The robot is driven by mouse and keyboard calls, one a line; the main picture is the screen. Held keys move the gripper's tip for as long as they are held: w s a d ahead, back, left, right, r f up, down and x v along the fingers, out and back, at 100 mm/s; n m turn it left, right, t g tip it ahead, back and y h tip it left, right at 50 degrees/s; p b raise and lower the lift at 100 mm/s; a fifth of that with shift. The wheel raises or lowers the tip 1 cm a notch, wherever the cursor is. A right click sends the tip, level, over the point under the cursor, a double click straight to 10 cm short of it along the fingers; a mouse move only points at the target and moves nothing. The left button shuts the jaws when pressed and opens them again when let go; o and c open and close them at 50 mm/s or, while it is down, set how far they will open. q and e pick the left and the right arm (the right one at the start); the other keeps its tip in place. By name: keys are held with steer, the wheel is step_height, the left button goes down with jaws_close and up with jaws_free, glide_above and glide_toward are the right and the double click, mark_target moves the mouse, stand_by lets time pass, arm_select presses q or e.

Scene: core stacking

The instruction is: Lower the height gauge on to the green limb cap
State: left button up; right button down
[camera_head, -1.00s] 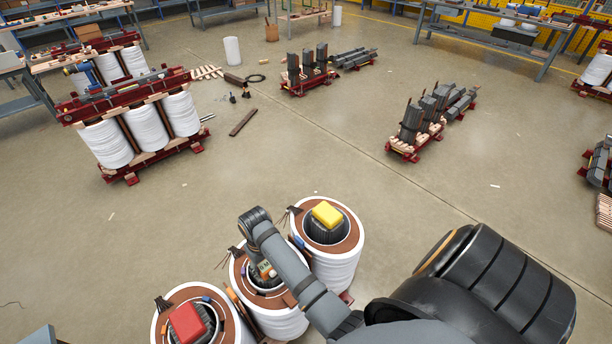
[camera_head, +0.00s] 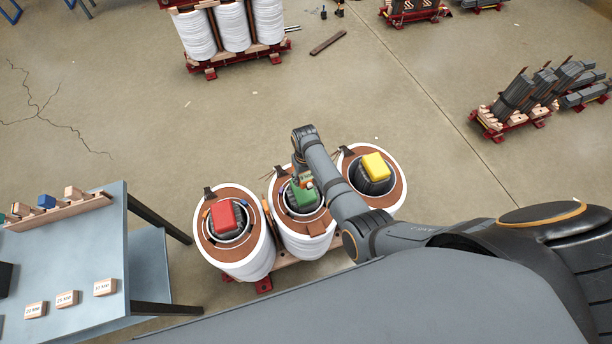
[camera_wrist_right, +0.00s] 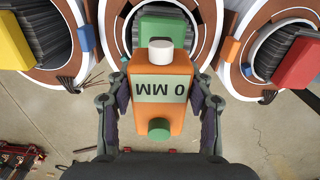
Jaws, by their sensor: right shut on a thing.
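The green limb cap (camera_head: 303,194) sits on the middle coil. In the right wrist view, green (camera_wrist_right: 146,36) shows behind the gauge, partly hidden. In the head view my right gripper is above the middle coil, and the gauge is too small and covered to make out well. I cannot tell whether gauge and cap touch. My left gripper is out of view.
A red cap (camera_head: 223,215) tops the left coil and a yellow cap (camera_head: 375,166) the right coil, close on both sides. A blue-grey table (camera_head: 150,262) with labelled blocks stands at the left. Open floor lies beyond the coils.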

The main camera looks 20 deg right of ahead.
steer(key=shift+a+r, duration=0.1)
steer(key=shift+r, duration=0.05)
steer(key=shift+f, duration=0.25)
steer(key=shift+f+b, duration=0.9)
steer(key=shift+f, duration=0.75)
steer(key=shift+r+m+p, duration=0.1)
steer(key=shift+m+p, duration=0.2)
steer(key=shift+f, duration=0.3)
steer(key=shift+f+b, duration=0.7)
steer(key=shift+b, duration=0.1)
steer(key=shift+f+b, duration=0.3)
steer(key=shift+f, duration=0.05)
